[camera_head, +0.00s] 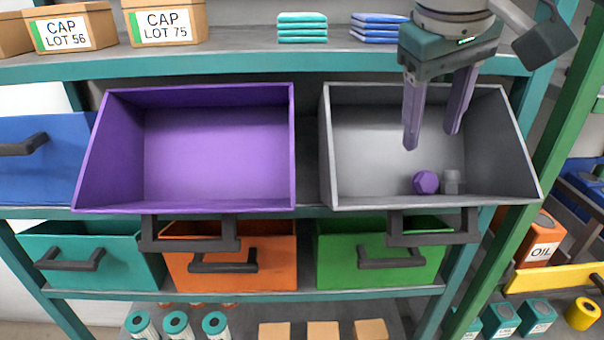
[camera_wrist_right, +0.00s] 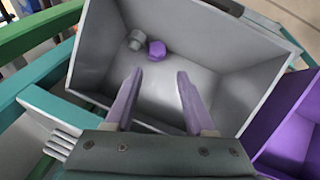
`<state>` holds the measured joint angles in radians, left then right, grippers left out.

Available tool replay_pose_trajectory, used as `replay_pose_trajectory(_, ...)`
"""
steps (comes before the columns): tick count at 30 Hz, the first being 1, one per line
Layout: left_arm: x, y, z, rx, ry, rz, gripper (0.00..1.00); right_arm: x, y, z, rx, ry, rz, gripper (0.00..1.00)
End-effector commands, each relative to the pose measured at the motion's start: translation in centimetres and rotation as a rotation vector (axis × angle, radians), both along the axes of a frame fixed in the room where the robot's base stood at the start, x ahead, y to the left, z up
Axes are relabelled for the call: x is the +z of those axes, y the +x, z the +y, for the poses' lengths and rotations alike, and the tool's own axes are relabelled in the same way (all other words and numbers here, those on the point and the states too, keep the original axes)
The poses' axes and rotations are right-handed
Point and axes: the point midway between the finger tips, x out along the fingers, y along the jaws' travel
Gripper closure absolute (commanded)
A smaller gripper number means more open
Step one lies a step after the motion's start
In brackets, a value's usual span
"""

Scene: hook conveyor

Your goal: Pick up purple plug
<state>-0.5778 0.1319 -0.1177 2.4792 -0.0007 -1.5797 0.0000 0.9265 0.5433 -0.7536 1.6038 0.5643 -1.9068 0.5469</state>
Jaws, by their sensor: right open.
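The purple plug (camera_head: 426,182) lies on the floor of the grey bin (camera_head: 350,197), near its front wall. A grey plug (camera_head: 452,181) lies close to its right. In the right wrist view the purple plug (camera_wrist_right: 156,50) and the grey plug (camera_wrist_right: 136,40) lie at the far side of the bin, beyond the fingertips. My right gripper (camera_head: 431,140) is open and empty, its fingers pointing down into the bin, above and behind the purple plug. It also shows in the right wrist view (camera_wrist_right: 157,73). My left gripper is not in view.
An empty purple bin (camera_head: 215,205) sits left of the grey bin. Teal (camera_head: 100,245), orange (camera_head: 232,272) and green (camera_head: 380,255) drawers with black handles are below. A shelf above holds CAP boxes (camera_head: 165,25) and folded cloths (camera_head: 302,28). The bin walls surround my right fingers.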

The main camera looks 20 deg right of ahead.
Motion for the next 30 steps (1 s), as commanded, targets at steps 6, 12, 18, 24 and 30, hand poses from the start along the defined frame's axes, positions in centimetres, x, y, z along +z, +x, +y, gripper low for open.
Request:
replay_pose_trajectory(6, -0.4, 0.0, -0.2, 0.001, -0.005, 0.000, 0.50, -1.2, 0.8, -1.6, -0.042, -0.014, -0.001, 0.45)
replay_pose_trajectory(12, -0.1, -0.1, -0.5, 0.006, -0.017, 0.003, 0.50, -3.6, 1.6, -2.2, -0.038, -0.013, -0.005, 0.45)
replay_pose_trajectory(18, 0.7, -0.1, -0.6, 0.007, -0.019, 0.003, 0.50, -5.6, 1.9, -2.8, -0.037, -0.013, -0.002, 0.45)
replay_pose_trajectory(24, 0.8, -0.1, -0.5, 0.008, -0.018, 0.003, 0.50, -8.4, 2.6, -3.5, -0.034, -0.012, -0.006, 0.45)
replay_pose_trajectory(30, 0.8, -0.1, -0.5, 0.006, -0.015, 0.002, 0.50, -8.9, 2.8, -3.7, -0.032, -0.013, -0.009, 0.45)
